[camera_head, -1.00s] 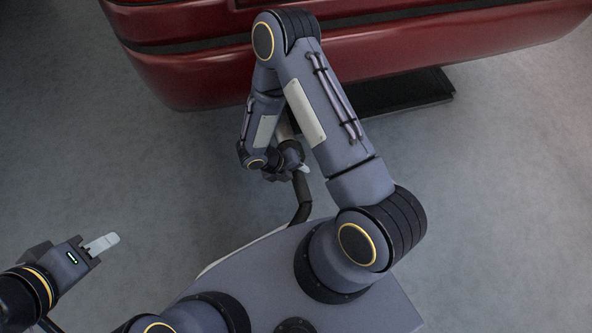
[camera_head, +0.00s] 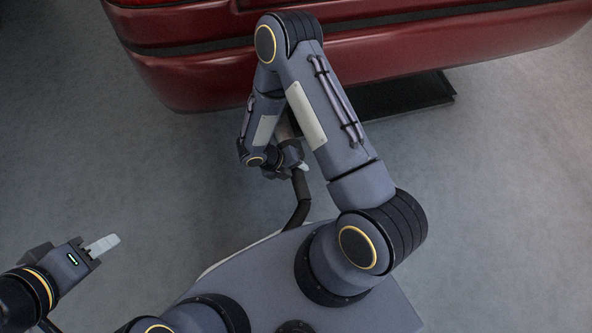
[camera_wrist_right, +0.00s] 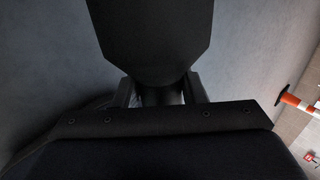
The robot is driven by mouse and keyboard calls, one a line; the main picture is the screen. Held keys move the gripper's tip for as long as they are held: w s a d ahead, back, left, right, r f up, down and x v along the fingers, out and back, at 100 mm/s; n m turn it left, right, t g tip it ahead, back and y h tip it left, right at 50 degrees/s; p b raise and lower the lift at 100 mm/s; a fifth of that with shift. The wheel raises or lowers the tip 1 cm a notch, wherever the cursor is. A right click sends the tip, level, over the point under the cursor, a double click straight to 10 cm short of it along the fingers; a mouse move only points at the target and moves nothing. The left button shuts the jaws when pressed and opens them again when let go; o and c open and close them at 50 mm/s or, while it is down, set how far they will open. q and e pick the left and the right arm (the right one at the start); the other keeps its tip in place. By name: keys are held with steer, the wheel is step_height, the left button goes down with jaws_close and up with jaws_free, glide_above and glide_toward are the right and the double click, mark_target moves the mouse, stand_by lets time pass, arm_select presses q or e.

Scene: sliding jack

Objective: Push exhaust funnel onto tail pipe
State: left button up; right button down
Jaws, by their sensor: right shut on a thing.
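My right gripper (camera_head: 301,167) is low, close to the rear of the red car (camera_head: 215,80). In the right wrist view, its two fingers (camera_wrist_right: 160,92) are shut on a dark, wide piece (camera_wrist_right: 155,45), which looks like the exhaust funnel. A dark bent tube (camera_head: 302,195) runs from beside this gripper toward my base in the head view. My forearm covers much of the space between gripper and bumper. The tail pipe cannot be made out. My left gripper (camera_head: 102,245) is at the lower left, away from the car; only one pale finger shows clearly.
A flat black piece (camera_head: 405,97) lies on the floor under the car's rear, right of my arm. An orange and white cone (camera_wrist_right: 298,103) stands at the right in the wrist view.

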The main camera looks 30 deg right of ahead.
steer(key=shift+w+d, duration=0.25)
steer(key=shift+w, duration=0.65)
steer(key=shift+w+d, duration=0.2)
steer(key=shift+w, duration=0.7)
steer(key=c, duration=0.8)
jaws_free()
steer(key=shift+r, duration=0.1)
steer(key=p+v, duration=0.2)
steer(key=v, duration=0.4)
steer(key=shift+a+r+p, duration=0.1)
steer(key=shift+r+p, duration=0.1)
steer(key=shift+p, duration=0.1)
steer(key=shift+w+a+r, duration=0.1)
steer(key=shift+a+r, duration=0.25)
steer(key=shift+r, duration=0.15)
steer(key=shift+a, duration=0.1)
